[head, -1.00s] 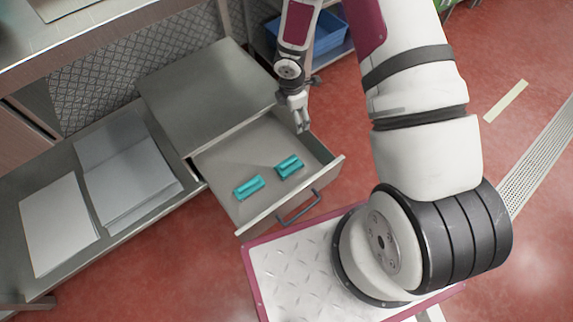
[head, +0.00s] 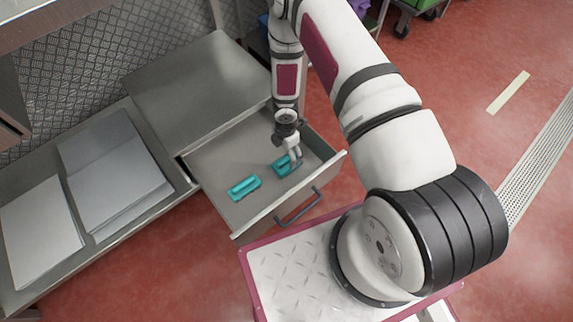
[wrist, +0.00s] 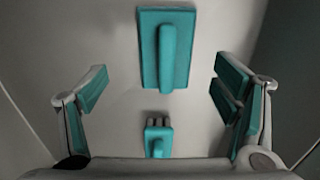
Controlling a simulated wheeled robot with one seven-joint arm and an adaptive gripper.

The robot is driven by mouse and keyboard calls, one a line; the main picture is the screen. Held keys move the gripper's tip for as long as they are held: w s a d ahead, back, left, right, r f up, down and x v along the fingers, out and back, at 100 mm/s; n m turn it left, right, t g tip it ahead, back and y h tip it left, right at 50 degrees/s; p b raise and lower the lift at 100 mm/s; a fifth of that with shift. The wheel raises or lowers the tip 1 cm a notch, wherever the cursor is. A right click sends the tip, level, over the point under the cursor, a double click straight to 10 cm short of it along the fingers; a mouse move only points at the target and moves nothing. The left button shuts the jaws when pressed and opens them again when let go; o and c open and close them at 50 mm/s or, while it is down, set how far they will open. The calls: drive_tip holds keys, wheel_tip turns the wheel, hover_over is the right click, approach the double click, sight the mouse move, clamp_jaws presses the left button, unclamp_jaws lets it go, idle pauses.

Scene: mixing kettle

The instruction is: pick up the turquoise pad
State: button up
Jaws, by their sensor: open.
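The left pad (head: 243,188) is clear of my gripper.
The drawer (head: 215,160) has a raised front with a dark handle (head: 298,207). A metal cabinet top (head: 190,85) stands behind it. A shelf with grey sheets (head: 115,185) is at the left. The drawer floor around the pads is clear.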

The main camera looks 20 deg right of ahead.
sight(287, 159)
drive_tip(key=shift+s+f+b, duration=0.2)
drive_tip(key=shift+f+b, duration=0.65)
drive_tip(key=shift+f, duration=0.5)
drive_tip(key=shift+s+f+b, duration=0.2)
drive_tip(key=shift+f+b, duration=0.65)
drive_tip(key=shift+f, duration=0.45)
drive_tip(key=shift+r, duration=0.1)
drive_tip(key=c, duration=1.5)
